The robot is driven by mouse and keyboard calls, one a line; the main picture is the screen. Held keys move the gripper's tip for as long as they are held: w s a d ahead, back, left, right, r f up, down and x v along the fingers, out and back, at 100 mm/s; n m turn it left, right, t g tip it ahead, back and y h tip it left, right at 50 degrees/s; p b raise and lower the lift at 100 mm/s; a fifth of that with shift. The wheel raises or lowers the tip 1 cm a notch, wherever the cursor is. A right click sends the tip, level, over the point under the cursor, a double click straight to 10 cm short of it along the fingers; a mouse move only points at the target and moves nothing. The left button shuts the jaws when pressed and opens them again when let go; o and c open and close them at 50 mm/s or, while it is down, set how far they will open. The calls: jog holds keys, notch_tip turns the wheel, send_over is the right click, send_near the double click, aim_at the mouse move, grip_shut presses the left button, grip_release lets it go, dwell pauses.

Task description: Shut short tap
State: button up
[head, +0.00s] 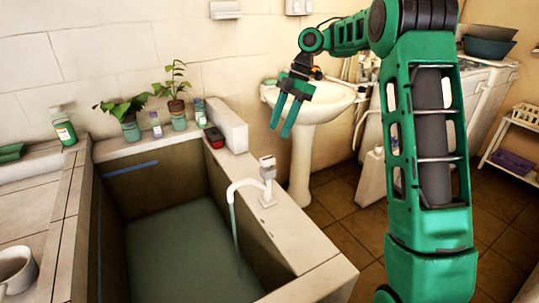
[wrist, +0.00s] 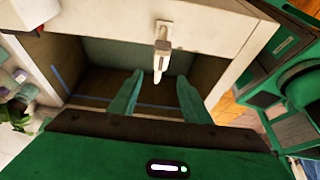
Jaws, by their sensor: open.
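A short white tap (head: 267,183) stands on the right ledge of the sunken tub. Its curved spout reaches left over the tub, and a thin stream of water (head: 235,228) falls from it. A block-shaped handle sits on top. My gripper (head: 280,131) is open and empty in the head view, above and beyond the tap, fingers pointing down. In the wrist view the tap (wrist: 163,46) shows at the top middle, beyond and between the two spread green fingers. The fingers appear apart from it.
The tub (head: 130,172) holds greenish water. Potted plants (head: 130,118), a red-and-black box (head: 214,138) and a pale block (head: 228,125) line its back ledge. A white pedestal basin (head: 318,108) stands behind my gripper. A green bottle (head: 63,126) is at left.

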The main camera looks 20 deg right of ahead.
aim_at(267, 158)
jog(key=x, duration=1)
jog(key=shift+s+f, duration=0.1)
jog(key=shift+f, duration=0.2)
jog(key=c, duration=1)
